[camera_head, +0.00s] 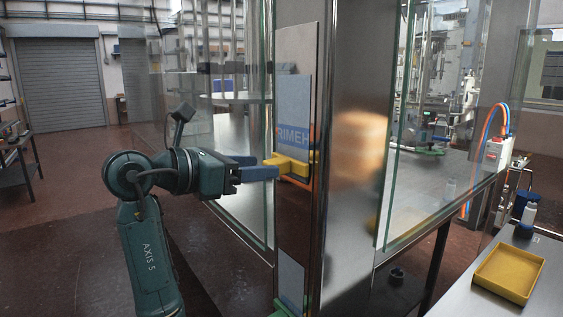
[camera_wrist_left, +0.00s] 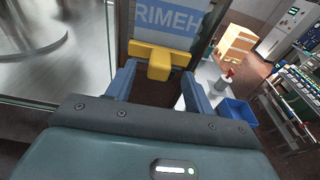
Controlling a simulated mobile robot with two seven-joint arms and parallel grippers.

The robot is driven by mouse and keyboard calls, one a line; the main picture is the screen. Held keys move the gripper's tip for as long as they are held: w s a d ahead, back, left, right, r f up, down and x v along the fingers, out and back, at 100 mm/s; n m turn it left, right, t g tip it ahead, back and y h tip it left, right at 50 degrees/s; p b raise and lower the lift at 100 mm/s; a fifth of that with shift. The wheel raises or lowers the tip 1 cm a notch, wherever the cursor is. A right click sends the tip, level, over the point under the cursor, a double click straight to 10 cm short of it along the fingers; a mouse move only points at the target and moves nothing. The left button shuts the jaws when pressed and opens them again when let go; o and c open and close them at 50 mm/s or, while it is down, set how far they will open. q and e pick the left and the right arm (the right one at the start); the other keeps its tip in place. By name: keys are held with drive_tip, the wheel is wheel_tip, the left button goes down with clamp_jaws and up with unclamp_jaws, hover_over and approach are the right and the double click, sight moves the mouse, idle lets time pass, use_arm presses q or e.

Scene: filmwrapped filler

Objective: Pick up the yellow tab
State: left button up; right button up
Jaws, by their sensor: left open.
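The yellow tab (camera_head: 289,165) sticks out from the upright metal post, just under a blue label with white letters. It also shows in the left wrist view (camera_wrist_left: 159,60), with a wide back bar and a block that points toward me. My left gripper (camera_head: 262,167) comes in from the left with its blue fingers at the tab. In the left wrist view the fingers (camera_wrist_left: 161,72) are apart, one on each side of the tab's block. I cannot tell whether they touch it. My right gripper is not in view.
The metal post (camera_head: 352,160) stands between glass panels (camera_head: 235,120). A yellow tray (camera_head: 509,272) and a bottle (camera_head: 527,215) stand on a bench at the lower right. The floor (camera_head: 60,225) at the left is clear.

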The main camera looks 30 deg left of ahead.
sight(265, 164)
use_arm(q)
drive_tip(key=x, duration=0.3)
drive_tip(key=shift+w+d, duration=0.1)
drive_tip(key=shift+w, duration=0.15)
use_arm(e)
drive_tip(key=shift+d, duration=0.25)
use_arm(q)
clamp_jaws()
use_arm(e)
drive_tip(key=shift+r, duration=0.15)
use_arm(q)
drive_tip(key=shift+r, duration=0.1)
